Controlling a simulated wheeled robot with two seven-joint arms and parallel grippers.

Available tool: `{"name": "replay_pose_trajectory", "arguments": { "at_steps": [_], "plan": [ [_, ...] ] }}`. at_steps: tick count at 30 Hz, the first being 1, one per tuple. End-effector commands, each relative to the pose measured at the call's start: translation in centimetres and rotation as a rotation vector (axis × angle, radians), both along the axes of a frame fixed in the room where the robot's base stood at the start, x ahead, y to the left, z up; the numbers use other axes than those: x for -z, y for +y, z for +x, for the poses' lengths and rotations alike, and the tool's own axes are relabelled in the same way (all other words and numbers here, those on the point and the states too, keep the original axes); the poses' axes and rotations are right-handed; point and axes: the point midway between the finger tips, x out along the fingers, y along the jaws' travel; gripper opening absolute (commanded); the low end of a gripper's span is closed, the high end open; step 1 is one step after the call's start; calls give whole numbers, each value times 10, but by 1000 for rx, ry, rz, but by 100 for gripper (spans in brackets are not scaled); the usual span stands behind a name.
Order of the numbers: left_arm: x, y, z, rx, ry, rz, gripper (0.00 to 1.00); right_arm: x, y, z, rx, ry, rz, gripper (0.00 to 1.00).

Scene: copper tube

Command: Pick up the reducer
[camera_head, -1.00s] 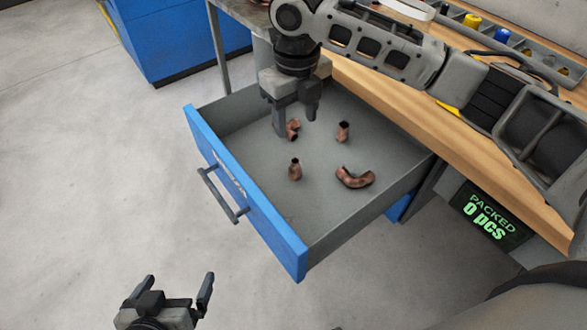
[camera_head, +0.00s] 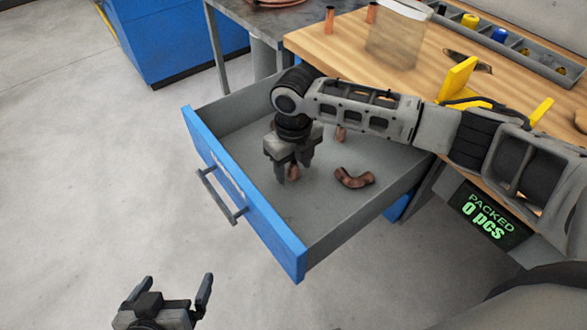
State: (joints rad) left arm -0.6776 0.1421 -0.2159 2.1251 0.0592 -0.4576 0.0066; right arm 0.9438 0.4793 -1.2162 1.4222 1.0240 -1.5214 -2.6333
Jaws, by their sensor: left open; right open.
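Copper fittings lie in the open drawer (camera_head: 310,215). A short copper piece (camera_head: 294,173), which looks like a reducer, shows partly between the fingers of my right gripper (camera_head: 293,170). That gripper points down and is open around or just above the piece; contact cannot be told. Another short copper piece (camera_head: 341,135) lies further back, partly covered by my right arm. A curved copper elbow (camera_head: 354,178) lies to the right of the gripper. A fitting at the back left is mostly hidden by my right arm. My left gripper (camera_head: 178,288) is open and empty over the floor.
The drawer's blue front (camera_head: 243,195) and grey walls surround the fittings. The wooden bench (camera_head: 330,48) behind holds a clear jar (camera_head: 396,35), upright copper tubes (camera_head: 330,18) and a yellow bracket (camera_head: 457,78). A display (camera_head: 488,214) reads "PACKED 0 pcs". The drawer's front floor is free.

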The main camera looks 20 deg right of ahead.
Motion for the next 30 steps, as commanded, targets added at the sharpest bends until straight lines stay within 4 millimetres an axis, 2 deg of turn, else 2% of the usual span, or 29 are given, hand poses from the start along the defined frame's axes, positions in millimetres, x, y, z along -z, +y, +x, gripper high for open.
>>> {"name": "replay_pose_trajectory", "arguments": {
  "at_steps": [5,6,11,23,26,30],
  "plan": [
    [1,0,-1,0,3,1,98,0,0,0,-1,0,0,53],
    [1,0,-1,0,4,1,98,0,0,0,-1,0,0,50],
    [3,0,-1,0,7,1,98,0,0,0,-1,0,0,6],
    [3,0,-1,0,8,1,98,-4,0,1,-1,-3,1,4],
    [4,0,-1,0,8,1,98,-12,0,1,-1,-3,1,4],
    [4,0,-1,0,6,1,98,-33,0,2,-1,-5,2,4]
  ]
}}
